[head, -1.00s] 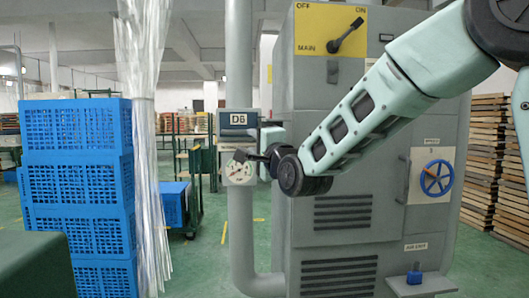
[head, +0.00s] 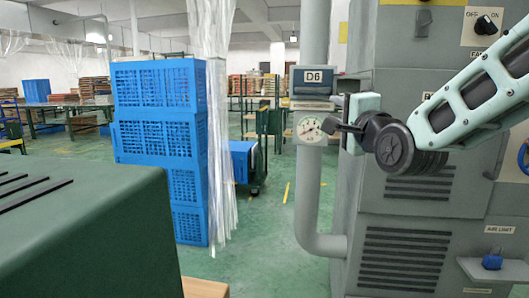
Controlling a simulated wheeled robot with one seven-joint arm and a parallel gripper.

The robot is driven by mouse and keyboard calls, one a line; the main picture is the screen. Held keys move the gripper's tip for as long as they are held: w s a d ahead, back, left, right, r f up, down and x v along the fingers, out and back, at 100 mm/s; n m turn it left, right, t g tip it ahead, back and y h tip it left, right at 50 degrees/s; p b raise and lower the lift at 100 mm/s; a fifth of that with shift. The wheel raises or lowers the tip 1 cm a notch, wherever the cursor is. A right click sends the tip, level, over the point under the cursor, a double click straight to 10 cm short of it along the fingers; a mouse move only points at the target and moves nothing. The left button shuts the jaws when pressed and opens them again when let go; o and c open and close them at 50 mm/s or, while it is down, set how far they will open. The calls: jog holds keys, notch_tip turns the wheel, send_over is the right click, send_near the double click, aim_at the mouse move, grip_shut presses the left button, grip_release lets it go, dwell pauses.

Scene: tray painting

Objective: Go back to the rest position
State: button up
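My arm comes in from the right edge and reaches left across the grey machine cabinet (head: 400,222).
Stacked blue crates (head: 160,150) stand left of centre beside a clear plastic strip curtain (head: 212,110). A green machine top (head: 80,225) fills the lower left. A vertical pipe (head: 313,190) stands left of the cabinet. Green floor (head: 265,255) lies open between crates and pipe.

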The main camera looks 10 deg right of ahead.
jog(key=s+a+f+n+g+y, duration=0.1)
jog(key=s+a+f+n+g, duration=0.55)
jog(key=f, duration=0.25)
jog(key=s+a+f+n+g+y, duration=0.1)
jog(key=s+a+f+n+g, duration=0.5)
jog(key=f, duration=0.4)
jog(key=s+d+f+n+g+h, duration=0.1)
jog(key=s+f+n+g+h, duration=0.25)
jog(key=s, duration=0.65)
jog(key=s+d+f+n+g+y, duration=0.1)
jog(key=s+d+f+n+g, duration=0.2)
jog(key=s+n, duration=0.55)
notch_tip(320, 180, up, 21)
jog(key=s+a+m+p, duration=0.1)
jog(key=s+p, duration=0.1)
jog(key=p, duration=1.9)
jog(key=shift+s+f+h+p, duration=0.15)
jog(key=shift+s+h+p, duration=0.1)
jog(key=shift+h+p, duration=0.2)
jog(key=shift+d, duration=0.15)
